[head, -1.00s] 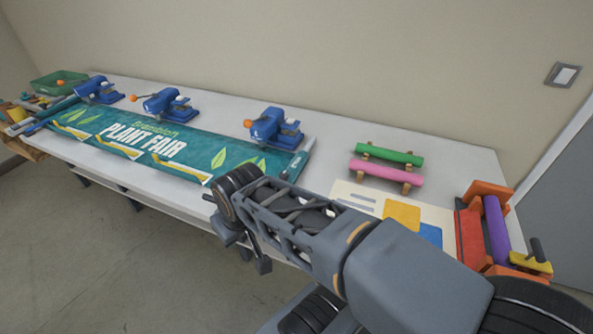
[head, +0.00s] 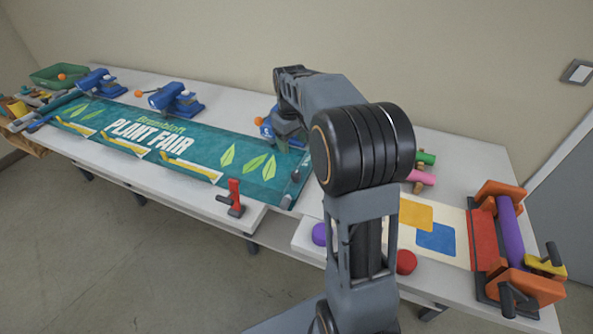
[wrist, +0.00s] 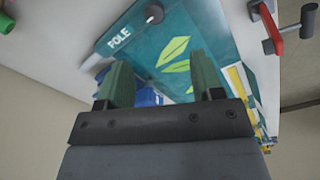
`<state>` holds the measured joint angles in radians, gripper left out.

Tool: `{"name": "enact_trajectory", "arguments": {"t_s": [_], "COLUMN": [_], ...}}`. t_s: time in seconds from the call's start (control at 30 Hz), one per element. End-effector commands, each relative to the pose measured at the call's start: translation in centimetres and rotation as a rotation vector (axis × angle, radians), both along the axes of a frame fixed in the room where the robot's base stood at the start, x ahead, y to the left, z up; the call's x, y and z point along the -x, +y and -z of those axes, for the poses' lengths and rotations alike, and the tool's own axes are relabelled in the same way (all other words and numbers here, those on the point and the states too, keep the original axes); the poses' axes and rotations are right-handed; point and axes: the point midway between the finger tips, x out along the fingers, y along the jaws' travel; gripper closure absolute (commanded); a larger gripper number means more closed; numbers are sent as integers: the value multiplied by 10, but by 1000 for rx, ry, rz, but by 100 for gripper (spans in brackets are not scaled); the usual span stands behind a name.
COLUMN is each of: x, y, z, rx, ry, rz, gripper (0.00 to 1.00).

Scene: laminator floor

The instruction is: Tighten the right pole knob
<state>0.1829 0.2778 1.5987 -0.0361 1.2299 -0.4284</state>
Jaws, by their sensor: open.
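The green "PLANT FAIR" banner (head: 150,135) lies on the long table, and its right end shows in the wrist view (wrist: 185,30) with the word "POLE" (wrist: 119,38). A small dark round knob with a pale mark (wrist: 153,13) sits near that word. In the head view, a dark pole piece (head: 297,179) lies at the banner's right end. My gripper (wrist: 160,78) is open and empty above this end, its two green fingers apart; the knob is beyond the fingertips, not between them. In the head view, my arm hides part of this area.
The rightmost blue clamp (head: 266,128) is partly hidden behind my gripper. A red lever (head: 235,195) stands at the table's front edge; it shows in the wrist view (wrist: 278,28). An orange roller stand with a purple roll (head: 510,230) is at the right. Bare tabletop lies beside the banner.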

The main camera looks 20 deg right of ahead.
Motion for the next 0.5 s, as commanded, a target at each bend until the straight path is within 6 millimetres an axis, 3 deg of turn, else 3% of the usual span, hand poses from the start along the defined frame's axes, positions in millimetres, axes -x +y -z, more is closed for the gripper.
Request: {"name": "enact_trajectory", "arguments": {"t_s": [0.27,0.5], "x": [-11,-11], "y": [-10,-12], "z": [29,76], "rx": [-1,-2], "ry": [23,24], "rz": [-14,-13], "gripper": [39,39]}}
